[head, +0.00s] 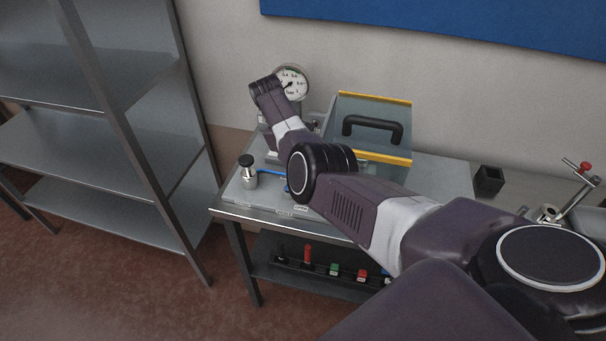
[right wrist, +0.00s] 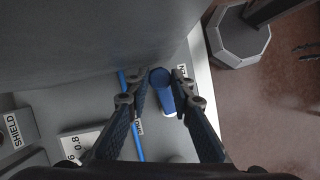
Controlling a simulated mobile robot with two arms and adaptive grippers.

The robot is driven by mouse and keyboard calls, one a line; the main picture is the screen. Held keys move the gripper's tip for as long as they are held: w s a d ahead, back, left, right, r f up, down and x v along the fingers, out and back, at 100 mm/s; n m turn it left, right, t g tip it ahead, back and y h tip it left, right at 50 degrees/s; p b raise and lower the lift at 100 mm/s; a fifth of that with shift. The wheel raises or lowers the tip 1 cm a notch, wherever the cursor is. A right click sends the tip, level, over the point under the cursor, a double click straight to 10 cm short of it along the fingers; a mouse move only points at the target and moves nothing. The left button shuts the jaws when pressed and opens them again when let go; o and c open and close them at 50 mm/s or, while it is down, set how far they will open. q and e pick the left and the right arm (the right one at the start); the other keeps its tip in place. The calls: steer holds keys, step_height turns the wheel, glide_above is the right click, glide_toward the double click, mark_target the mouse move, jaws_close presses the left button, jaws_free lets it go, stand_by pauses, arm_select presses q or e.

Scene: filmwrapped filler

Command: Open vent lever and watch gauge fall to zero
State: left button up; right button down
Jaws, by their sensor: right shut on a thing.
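The round white gauge (head: 292,84) stands at the back of the bench, partly covered by my right arm; its needle is too small to read. In the right wrist view, a blue cylindrical handle (right wrist: 161,92), which looks like the vent lever, sits between the fingertips of my right gripper (right wrist: 158,98). The gripper is shut on it. The handle points toward the camera, and its lower end is pale. In the head view my right arm hides the gripper and the handle. My left gripper is not in view.
A clear shield box with yellow edges (head: 375,98) and a black handle stands right of the arm. A black-knobbed metal cylinder (head: 248,175) with a blue hose (head: 270,174) sits at the bench's left. Metal shelves (head: 110,140) stand left.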

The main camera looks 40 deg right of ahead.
steer(key=shift+s+a+m+y, duration=0.15)
steer(key=shift+m+y, duration=0.15)
steer(key=shift+m, duration=0.5)
steer(key=c, duration=1.7)
jaws_free()
